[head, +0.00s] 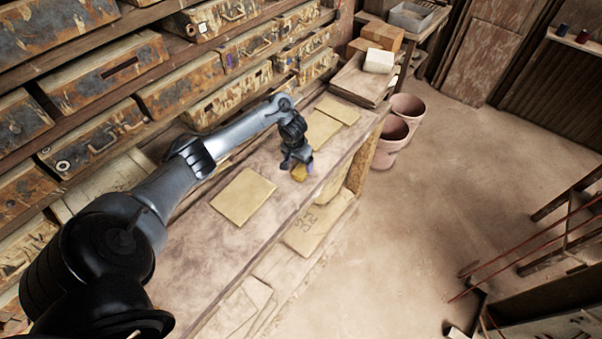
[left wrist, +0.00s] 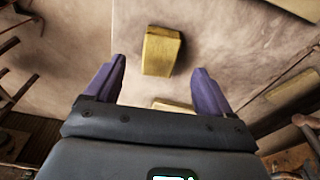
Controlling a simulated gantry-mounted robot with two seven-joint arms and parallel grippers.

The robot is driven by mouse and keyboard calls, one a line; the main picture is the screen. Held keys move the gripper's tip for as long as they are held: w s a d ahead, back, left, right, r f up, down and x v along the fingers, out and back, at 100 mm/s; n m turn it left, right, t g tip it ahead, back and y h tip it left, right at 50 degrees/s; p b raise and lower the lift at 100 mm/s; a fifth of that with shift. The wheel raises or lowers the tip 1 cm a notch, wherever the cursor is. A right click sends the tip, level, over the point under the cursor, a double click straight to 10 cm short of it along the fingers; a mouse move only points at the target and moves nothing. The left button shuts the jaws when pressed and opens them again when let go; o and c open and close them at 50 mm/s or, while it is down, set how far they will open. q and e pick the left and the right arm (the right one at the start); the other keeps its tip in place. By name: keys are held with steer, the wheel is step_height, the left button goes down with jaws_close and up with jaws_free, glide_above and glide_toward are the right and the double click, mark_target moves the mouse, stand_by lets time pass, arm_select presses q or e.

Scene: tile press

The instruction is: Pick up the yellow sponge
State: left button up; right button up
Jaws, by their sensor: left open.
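The yellow sponge (left wrist: 161,51) is a small block on the workbench top. In the left wrist view it lies at upper centre, ahead of and between the fingertips, with bare surface on both sides. In the head view the sponge (head: 299,174) shows just below my left gripper (head: 301,165), partly hidden by it. My left gripper (left wrist: 159,66) is open, its purple fingers apart and empty. My right gripper is in neither view.
A second yellow piece (left wrist: 173,105) shows partly behind the gripper body. Flat tan sheets (head: 243,196) lie on the workbench (head: 205,235). Rusty drawers (head: 92,138) line the wall behind. Pots (head: 393,138) stand past the bench end.

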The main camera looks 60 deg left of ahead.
mark_target(301, 169)
arm_select(q)
steer(key=f, duration=0.3)
steer(key=w+f+b, duration=0.1)
steer(key=shift+a+f, duration=0.3)
steer(key=shift+f, duration=0.1)
steer(key=c, duration=1.1)
steer(key=shift+r, duration=0.1)
steer(key=shift+w+r, duration=0.1)
steer(key=shift+r, duration=0.4)
steer(key=r, duration=0.3)
steer(key=shift+w+d+r+p, duration=0.25)
steer(key=shift+d+p, duration=0.1)
steer(key=shift+p, duration=0.05)
steer(key=shift+w+d+r+p, duration=0.35)
steer(key=shift+w+d+r, duration=0.75)
steer(key=shift+d, duration=0.35)
steer(key=shift+w+d+r+p, duration=0.4)
steer(key=shift+w+d+r, duration=0.65)
steer(key=shift+d, duration=0.35)
steer(key=shift+w+d+r+p, duration=0.35)
steer(key=shift+w+d+r, duration=0.7)
steer(key=shift+d, duration=0.4)
